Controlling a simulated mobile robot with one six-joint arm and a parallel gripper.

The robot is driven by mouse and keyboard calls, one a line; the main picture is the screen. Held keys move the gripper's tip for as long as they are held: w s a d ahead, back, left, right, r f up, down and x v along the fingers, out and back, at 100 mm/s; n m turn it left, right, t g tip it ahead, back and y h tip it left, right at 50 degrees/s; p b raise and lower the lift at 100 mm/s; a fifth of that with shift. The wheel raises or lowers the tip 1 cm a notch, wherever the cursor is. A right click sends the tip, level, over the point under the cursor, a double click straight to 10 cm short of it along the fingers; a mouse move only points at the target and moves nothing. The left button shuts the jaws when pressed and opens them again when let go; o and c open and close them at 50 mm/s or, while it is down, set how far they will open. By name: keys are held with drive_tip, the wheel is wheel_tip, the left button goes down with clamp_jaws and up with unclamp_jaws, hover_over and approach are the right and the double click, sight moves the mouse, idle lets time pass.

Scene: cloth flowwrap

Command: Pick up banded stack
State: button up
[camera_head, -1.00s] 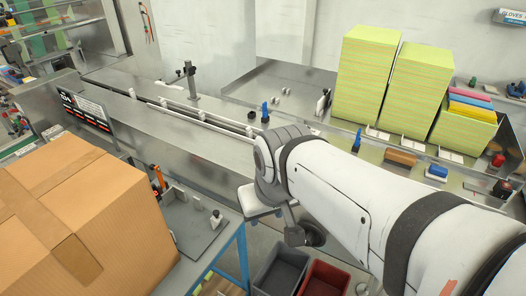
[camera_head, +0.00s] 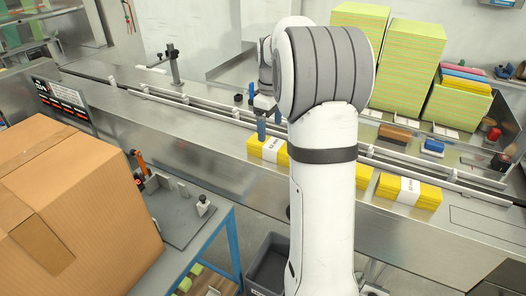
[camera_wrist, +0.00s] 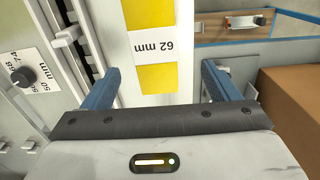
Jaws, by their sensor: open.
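A yellow banded stack (camera_head: 267,149) with a white band lies on the metal line, just left of my arm in the head view. In the wrist view, the yellow stack (camera_wrist: 157,79) shows its white "62 mm" band between my gripper's blue fingers. My gripper (camera_wrist: 160,80) is open, with gaps on both sides of the stack and the wider gap on the right. In the head view a blue finger shows above the stack; my arm hides the rest. Another banded stack (camera_head: 408,191) lies right of my arm, with a partly hidden one beside it.
A rail (camera_head: 200,106) runs along the line behind the stacks. Tall green-yellow piles (camera_head: 408,65) stand at the back right. A dark bin (camera_head: 268,262) sits below.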

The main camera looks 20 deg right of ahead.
sight(272, 143)
drive_tip(key=shift+w+d+f, duration=0.35)
drive_tip(key=shift+d+f, duration=0.05)
drive_tip(key=shift+f, duration=0.35)
drive_tip(key=f, duration=0.7)
drive_tip(key=shift+s+f+p, duration=0.1)
drive_tip(key=shift+s+p, duration=0.2)
drive_tip(key=shift+p, duration=0.05)
drive_tip(key=c, duration=1.1)
